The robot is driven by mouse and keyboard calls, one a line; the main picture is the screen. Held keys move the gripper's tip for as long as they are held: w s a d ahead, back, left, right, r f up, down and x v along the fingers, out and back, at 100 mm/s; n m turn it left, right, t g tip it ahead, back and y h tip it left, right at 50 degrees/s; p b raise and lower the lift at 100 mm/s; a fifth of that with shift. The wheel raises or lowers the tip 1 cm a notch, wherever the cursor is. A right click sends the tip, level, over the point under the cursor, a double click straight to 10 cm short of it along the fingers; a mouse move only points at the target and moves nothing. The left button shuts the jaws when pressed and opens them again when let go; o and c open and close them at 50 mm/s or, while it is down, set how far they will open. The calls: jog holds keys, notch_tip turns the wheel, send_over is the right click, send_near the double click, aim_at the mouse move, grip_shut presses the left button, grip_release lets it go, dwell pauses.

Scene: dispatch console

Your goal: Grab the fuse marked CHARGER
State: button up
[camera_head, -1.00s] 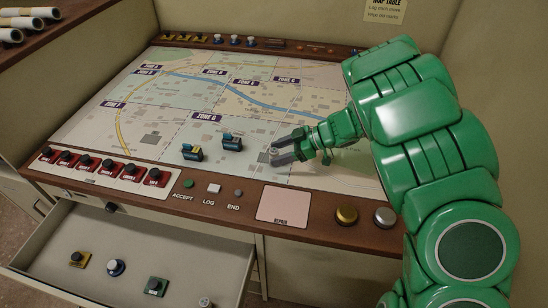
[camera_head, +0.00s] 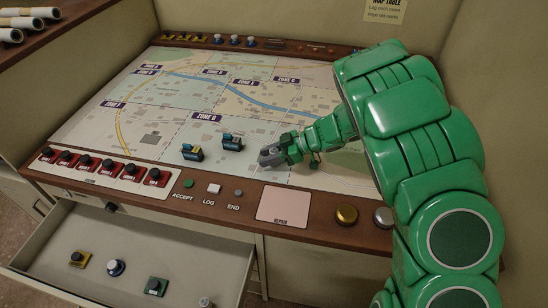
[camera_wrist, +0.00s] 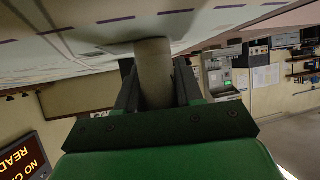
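A pale grey-beige cylinder (camera_wrist: 154,72), fuse-like in shape, is between the two fingers of my gripper (camera_wrist: 157,90) in the wrist view. Both fingers lie against its sides, and its far end appears to meet the map surface. No marking is readable on it, so I cannot tell whether it says CHARGER. In the head view my gripper (camera_head: 272,156) is low over the map's front right part, fingers close together, and mostly hides the cylinder.
Two small blue-and-dark pieces (camera_head: 193,152) (camera_head: 232,142) stand on the map (camera_head: 150,105) left of my gripper. A pink repair pad (camera_head: 284,205) and knobs line the front edge. An open drawer (camera_head: 125,262) below holds several small parts.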

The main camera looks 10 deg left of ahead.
jog(key=shift+c, duration=1.2)
jog(key=shift+r, duration=0.1)
jog(key=shift+r, duration=0.55)
jog(key=s+d+r, duration=0.3)
jog(key=s+r, duration=0.3)
jog(key=s+d+r, duration=0.3)
jog(key=s+r, duration=0.2)
jog(key=s, duration=0.1)
jog(key=shift+s+d+r, duration=0.2)
jog(key=shift+d+r, duration=0.05)
jog(key=shift+r, duration=0.1)
